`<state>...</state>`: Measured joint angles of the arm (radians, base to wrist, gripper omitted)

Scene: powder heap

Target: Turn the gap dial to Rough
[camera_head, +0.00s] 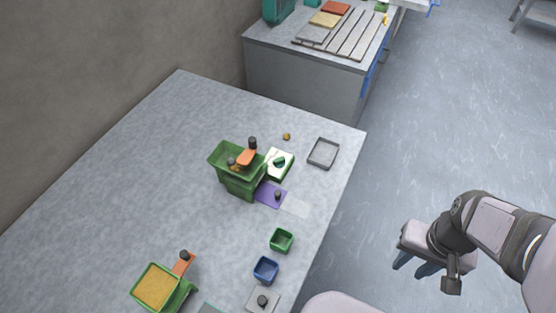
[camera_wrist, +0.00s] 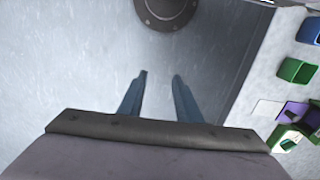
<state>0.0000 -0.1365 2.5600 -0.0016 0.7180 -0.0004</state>
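A green mill-like machine (camera_head: 238,180) stands on the grey table, with an orange crank (camera_head: 247,157) and black knob on top. A white plate with a green dial-like piece (camera_head: 279,163) sits against its right side. It may be the gap dial; its marks are too small to read. The plate also shows, partly, at the right edge of the wrist view (camera_wrist: 286,138). My gripper (camera_head: 412,268) is off the table's right side, over the floor, well apart from the machine. In the wrist view my gripper (camera_wrist: 160,80) has its two blue fingers apart with nothing between them.
A purple slide with a black knob (camera_head: 270,195) lies before the machine. Nearer are a green cup (camera_head: 281,240), a blue cup (camera_head: 266,269) and a second green hopper of orange-yellow powder (camera_head: 155,286). A grey tray (camera_head: 323,153) lies behind right. The table's left side is clear.

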